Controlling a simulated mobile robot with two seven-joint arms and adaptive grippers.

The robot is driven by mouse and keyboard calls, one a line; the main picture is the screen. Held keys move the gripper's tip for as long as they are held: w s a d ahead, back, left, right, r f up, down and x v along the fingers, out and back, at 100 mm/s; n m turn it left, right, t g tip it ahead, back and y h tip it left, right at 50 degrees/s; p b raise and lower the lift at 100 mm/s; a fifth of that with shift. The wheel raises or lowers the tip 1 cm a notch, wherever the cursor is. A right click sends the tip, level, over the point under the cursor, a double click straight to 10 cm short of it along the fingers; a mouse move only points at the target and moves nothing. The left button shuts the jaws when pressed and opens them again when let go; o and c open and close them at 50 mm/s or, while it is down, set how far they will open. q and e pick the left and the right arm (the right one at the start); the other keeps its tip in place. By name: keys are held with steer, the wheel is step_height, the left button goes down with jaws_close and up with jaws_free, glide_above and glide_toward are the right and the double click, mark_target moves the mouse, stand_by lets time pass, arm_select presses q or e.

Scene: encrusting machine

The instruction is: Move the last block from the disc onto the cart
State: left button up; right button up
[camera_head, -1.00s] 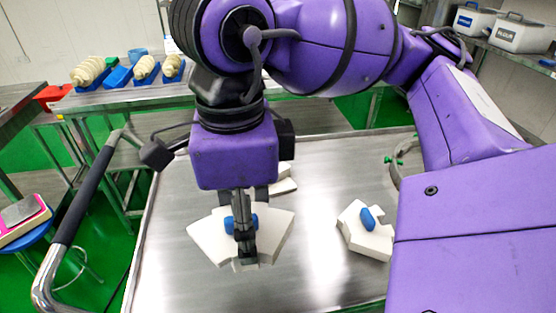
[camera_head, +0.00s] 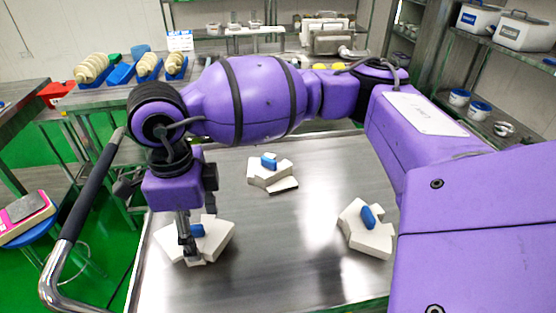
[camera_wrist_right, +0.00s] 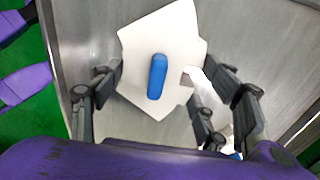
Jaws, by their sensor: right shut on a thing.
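A white angular block (camera_head: 215,238) with a blue grip on top is in the right gripper (camera_head: 188,246), at the left part of the steel cart (camera_head: 285,265). In the right wrist view the block (camera_wrist_right: 140,45) and its blue grip lie between the fingers of the gripper (camera_wrist_right: 152,92). Whether the block touches the cart top I cannot tell. Two similar white blocks with blue grips rest on the cart, a rear block (camera_head: 265,176) and a right block (camera_head: 352,236). The left gripper and the disc are not in view.
The cart's curved handle (camera_head: 85,180) runs along its left side. A table behind holds cream coiled pieces on blue trays (camera_head: 120,74). A scale (camera_head: 27,210) stands at the far left. Shelves with white bins (camera_head: 522,32) are at upper right. The cart's middle is clear.

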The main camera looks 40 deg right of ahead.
mark_target(194, 224)
steer(key=shift+f, duration=0.7)
steer(key=shift+f, duration=0.1)
steer(key=o, duration=1.4)
steer(key=shift+o, duration=0.2)
step_height(194, 224, up, 12)
steer(key=shift+r, duration=0.25)
